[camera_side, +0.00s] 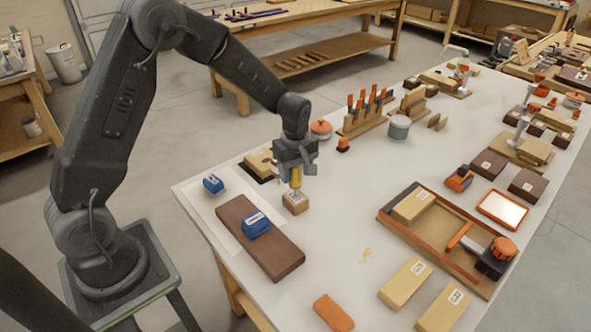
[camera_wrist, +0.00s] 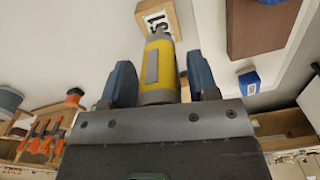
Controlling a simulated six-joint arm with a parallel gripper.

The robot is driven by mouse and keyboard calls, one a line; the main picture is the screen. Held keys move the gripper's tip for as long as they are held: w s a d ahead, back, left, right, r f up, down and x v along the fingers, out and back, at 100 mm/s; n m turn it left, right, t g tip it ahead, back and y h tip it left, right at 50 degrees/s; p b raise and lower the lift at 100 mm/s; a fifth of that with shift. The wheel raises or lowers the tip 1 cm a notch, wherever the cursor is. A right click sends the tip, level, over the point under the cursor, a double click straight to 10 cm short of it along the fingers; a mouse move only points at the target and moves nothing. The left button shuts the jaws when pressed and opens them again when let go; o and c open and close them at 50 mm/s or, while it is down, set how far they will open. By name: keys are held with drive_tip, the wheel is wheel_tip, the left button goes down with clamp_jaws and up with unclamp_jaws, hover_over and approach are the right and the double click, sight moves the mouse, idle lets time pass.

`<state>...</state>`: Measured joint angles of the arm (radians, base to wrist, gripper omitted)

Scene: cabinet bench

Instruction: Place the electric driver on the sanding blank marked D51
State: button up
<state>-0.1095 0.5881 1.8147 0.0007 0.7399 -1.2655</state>
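The electric driver (camera_wrist: 160,68), yellow and grey, stands upright between the two blue fingers of my gripper (camera_wrist: 161,82). In the side view, the driver (camera_side: 296,178) is below my gripper (camera_side: 296,166), directly over a small wooden block (camera_side: 295,204). The wrist view shows this block (camera_wrist: 180,12) past the driver's far end, with a label partly reading "51". The driver's lower end meets or nearly meets the block's top; I cannot tell which. A narrow gap seems to show beside the right finger, so the grip is unclear.
A brown board (camera_side: 240,222) carrying a blue tool (camera_side: 256,225) lies to the left front. Another blue item (camera_side: 213,184) sits left of it. A wooden block on a black base (camera_side: 262,165) is behind. A wooden tray (camera_side: 394,219) stands right. The bench between is mostly clear.

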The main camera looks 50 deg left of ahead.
drive_tip(key=shift+o, duration=0.4)
drive_tip(key=shift+r, duration=0.15)
drive_tip(key=shift+r, duration=0.3)
wheel_tip(320, 180, up, 12)
drive_tip(key=shift+f, duration=0.15)
drive_tip(key=s+d+r+m+t, duration=0.1)
drive_tip(key=s+r+m+t, duration=0.1)
drive_tip(key=s+m, duration=0.3)
drive_tip(key=s+d+r+m+t, duration=0.1)
drive_tip(key=s+m, duration=0.4)
drive_tip(key=s, duration=0.5)
drive_tip(key=s+d+r+m+t, duration=0.2)
drive_tip(key=s+r+m, duration=0.3)
drive_tip(key=s, duration=0.3)
drive_tip(key=shift+s+d+r+m+t, duration=0.25)
drive_tip(key=shift+s+d+m+t, duration=0.1)
drive_tip(key=shift+d+m, duration=0.1)
